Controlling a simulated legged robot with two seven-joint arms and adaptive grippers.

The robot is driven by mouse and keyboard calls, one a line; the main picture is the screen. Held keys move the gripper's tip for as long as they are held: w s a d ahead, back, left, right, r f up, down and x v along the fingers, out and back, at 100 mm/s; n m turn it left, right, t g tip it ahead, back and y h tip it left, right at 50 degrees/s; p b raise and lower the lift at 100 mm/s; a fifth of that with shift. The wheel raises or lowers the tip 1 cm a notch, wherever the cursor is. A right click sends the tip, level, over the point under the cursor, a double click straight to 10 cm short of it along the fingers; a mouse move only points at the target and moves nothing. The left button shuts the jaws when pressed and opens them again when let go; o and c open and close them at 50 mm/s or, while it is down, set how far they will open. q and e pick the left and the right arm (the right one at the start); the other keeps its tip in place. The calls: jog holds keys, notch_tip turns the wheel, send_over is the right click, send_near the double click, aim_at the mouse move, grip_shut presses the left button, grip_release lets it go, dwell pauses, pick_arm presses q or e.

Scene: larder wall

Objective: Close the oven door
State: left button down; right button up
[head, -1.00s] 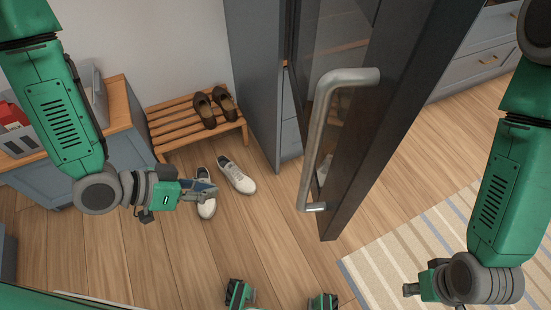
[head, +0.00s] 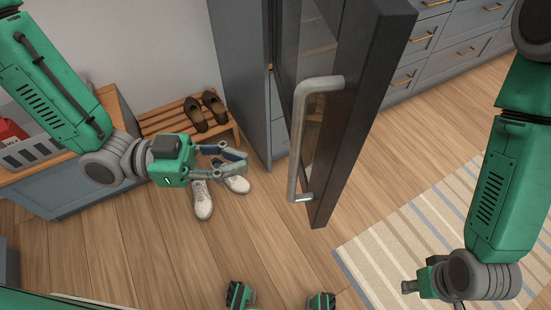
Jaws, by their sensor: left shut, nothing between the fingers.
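The oven door (head: 352,115) is a dark panel with a glass pane. It stands swung open, its free edge toward me, in the middle of the head view. A long metal bar handle (head: 296,140) runs along its left face. My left gripper (head: 240,165) is shut and empty, to the left of the handle and apart from it. My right gripper (head: 412,287) is low at the right, well away from the door; its fingers are too small and turned away to read. The oven's inside is mostly hidden behind the door.
A tall grey cabinet (head: 238,80) stands behind the door. A wooden rack (head: 165,122) with brown shoes is at the left, white sneakers (head: 203,203) lie on the floor before it. Grey drawers (head: 462,55) line the back right. A striped rug (head: 395,240) covers the right floor.

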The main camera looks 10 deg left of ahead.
pick_arm(q)
jog(key=shift+w+d, duration=0.15)
jog(key=shift+d, duration=1.25)
jog(key=shift+w+d, duration=0.15)
jog(key=shift+d, duration=1.25)
